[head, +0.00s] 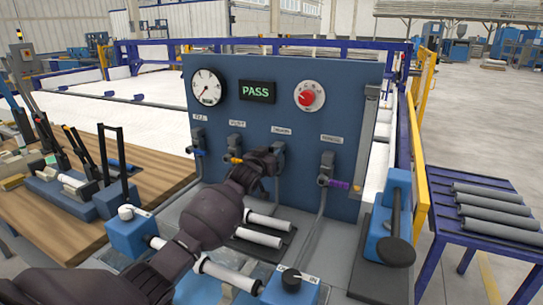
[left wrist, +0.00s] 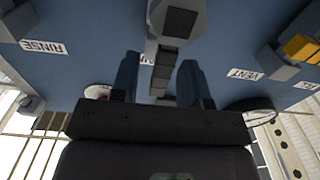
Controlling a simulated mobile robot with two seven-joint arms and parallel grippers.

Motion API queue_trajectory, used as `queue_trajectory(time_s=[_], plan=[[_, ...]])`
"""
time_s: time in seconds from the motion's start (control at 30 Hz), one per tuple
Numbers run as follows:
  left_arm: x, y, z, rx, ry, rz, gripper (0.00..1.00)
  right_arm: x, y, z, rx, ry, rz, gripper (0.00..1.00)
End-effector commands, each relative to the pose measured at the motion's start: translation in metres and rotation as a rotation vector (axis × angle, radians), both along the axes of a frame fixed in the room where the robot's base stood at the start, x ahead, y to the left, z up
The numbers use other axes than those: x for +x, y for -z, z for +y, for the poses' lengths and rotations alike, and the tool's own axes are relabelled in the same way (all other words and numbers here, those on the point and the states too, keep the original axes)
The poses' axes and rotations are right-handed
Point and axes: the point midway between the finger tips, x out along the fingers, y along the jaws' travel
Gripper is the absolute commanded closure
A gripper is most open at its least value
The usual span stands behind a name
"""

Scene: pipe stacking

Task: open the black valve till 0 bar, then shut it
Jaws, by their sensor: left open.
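The black valve (head: 279,147) is on the blue panel, under the third label from the left. Most of its handle is hidden by my gripper in the head view. In the left wrist view the valve body (left wrist: 172,22) is at top centre, with its dark handle (left wrist: 162,72) between my fingers. My left gripper (left wrist: 157,82) is open around the handle, with a gap on both sides; it also shows at the valve in the head view (head: 268,163). The round pressure gauge (head: 208,87) is at the panel's upper left; its reading is too small to tell. My right gripper is not in view.
A blue-handled valve (head: 197,143), a yellow-handled valve (head: 235,155) and a purple-handled valve (head: 336,184) share the panel. A display (head: 257,92) reads PASS beside a red knob (head: 306,97). White pipes (head: 262,237) lie below my arm. A clamp (head: 393,225) stands at right.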

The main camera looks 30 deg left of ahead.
Motion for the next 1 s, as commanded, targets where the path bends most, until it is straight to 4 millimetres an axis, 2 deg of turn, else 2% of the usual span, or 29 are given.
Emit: queue_trajectory(time_s=[0.37,0.67,1.0], plan=[[0.0046,-0.0005,0.0005,0.0,0.0,-0.001,0.58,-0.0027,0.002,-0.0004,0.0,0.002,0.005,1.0],[0.0045,-0.0004,0.0006,0.0,0.0,-0.001,1.0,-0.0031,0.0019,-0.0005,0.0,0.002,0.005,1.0],[0.0044,-0.0005,-0.0001,0.009,0.0,0.001,1.0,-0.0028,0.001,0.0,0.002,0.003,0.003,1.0]])
